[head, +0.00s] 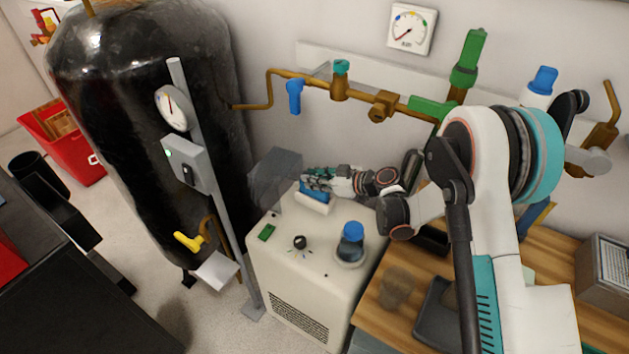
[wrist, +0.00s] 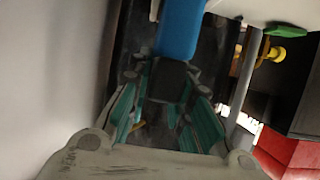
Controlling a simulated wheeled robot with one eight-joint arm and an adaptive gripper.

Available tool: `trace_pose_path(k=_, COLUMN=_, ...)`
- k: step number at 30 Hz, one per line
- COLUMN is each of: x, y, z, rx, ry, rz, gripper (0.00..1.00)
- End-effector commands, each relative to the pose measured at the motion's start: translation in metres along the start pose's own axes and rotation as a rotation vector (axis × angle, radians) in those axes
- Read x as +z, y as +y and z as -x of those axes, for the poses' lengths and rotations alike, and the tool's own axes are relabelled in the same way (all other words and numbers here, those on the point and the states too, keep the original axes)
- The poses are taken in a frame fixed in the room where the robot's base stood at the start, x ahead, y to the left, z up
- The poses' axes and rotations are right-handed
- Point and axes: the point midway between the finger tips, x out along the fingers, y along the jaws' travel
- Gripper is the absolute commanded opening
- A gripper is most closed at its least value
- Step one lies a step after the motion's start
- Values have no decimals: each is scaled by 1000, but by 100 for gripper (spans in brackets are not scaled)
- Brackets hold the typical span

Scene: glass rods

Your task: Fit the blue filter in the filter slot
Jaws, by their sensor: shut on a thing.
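The blue filter (head: 313,187) is in my gripper (head: 322,182), over the back of the white machine's top. In the wrist view the blue filter (wrist: 180,32) extends up from a dark block between the teal fingers of my gripper (wrist: 168,85). My gripper is shut on it. A white raised piece (head: 312,203) on the machine top is right beneath the filter in the head view. I cannot tell whether this is the filter slot, or whether the filter touches it. The filter's lower end is hidden.
The white machine (head: 312,295) also carries a blue-topped bowl (head: 351,240), a black knob (head: 299,242) and a grey box-like part (head: 275,178) at its back left. A black tank (head: 150,100) stands left. Brown pipes (head: 320,82) run behind. A wooden bench (head: 385,315) is right.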

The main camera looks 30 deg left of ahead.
Motion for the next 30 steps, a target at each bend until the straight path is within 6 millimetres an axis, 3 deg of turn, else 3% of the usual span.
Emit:
trace_pose_path(k=8, x=1, y=0, z=-1, rx=0, ry=0, rz=0, gripper=0)
trace_pose_path(k=9, x=1, y=0, z=0, rx=0, ry=0, rz=0, gripper=26)
trace_pose_path(k=11, x=1, y=0, z=0, rx=0, ry=0, rz=0, gripper=40)
trace_pose_path(k=23, x=-2, y=0, z=1, rx=0, ry=0, rz=0, gripper=40)
trace_pose_path(k=30, x=-4, y=1, z=39, rx=4, ry=0, rz=-2, gripper=40)
